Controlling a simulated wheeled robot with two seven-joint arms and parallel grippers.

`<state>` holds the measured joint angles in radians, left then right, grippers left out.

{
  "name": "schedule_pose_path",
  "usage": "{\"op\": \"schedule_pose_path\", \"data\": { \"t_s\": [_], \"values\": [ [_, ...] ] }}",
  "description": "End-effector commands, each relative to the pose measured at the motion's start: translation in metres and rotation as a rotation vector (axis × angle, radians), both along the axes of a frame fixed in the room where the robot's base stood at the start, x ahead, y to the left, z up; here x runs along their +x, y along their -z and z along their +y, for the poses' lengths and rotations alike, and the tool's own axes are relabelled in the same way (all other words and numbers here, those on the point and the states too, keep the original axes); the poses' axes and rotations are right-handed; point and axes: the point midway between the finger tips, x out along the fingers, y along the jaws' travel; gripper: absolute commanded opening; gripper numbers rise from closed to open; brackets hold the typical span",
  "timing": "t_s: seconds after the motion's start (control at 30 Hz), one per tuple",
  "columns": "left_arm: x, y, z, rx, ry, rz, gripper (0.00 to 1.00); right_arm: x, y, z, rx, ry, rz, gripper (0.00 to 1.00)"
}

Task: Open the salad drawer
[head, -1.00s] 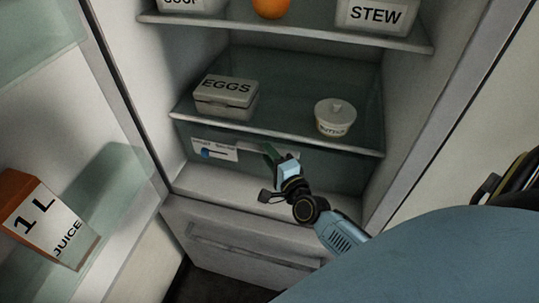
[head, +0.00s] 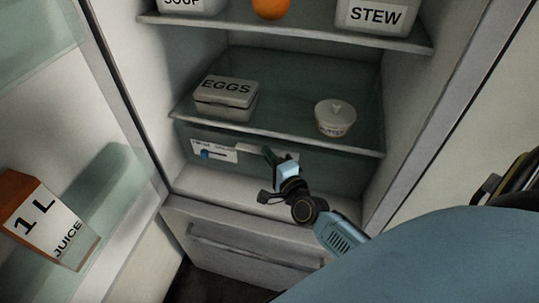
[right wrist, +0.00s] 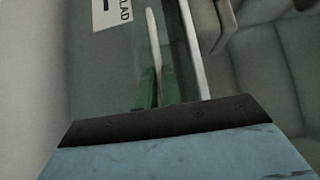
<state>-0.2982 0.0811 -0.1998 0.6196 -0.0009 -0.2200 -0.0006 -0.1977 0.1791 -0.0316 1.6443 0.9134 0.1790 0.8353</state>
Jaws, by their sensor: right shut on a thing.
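The salad drawer (head: 335,174) is a translucent greenish box under the lowest glass shelf of the open fridge. Its front carries a white label with a blue slider (head: 206,154) at the left; in the right wrist view part of the label (right wrist: 112,12) reads "LAD". My right gripper (head: 272,157) is at the drawer's upper front, just right of the label, shut on its handle. The drawer looks closed or nearly so. My left gripper is out of view.
An egg box (head: 226,97) and a butter tub (head: 335,117) stand on the shelf above the drawer. A juice carton (head: 48,222) is in the open door at left. A lower drawer front with a bar handle (head: 250,252) is below.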

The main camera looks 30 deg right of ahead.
Motion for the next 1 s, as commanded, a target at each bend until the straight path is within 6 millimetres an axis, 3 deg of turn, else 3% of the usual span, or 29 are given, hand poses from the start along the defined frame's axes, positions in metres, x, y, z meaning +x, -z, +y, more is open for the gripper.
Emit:
{"op": "schedule_pose_path", "data": {
  "t_s": [0.27, 0.73, 1.0],
  "values": [
    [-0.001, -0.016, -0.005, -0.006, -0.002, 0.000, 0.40, -0.033, -0.001, 0.038, 0.006, 0.002, 0.007, 0.00],
    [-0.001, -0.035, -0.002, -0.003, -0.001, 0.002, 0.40, -0.122, 0.000, 0.143, 0.004, 0.003, 0.006, 0.00],
    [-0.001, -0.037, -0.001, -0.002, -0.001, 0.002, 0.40, -0.151, 0.000, 0.176, 0.002, 0.003, 0.003, 0.00]
  ]
}}
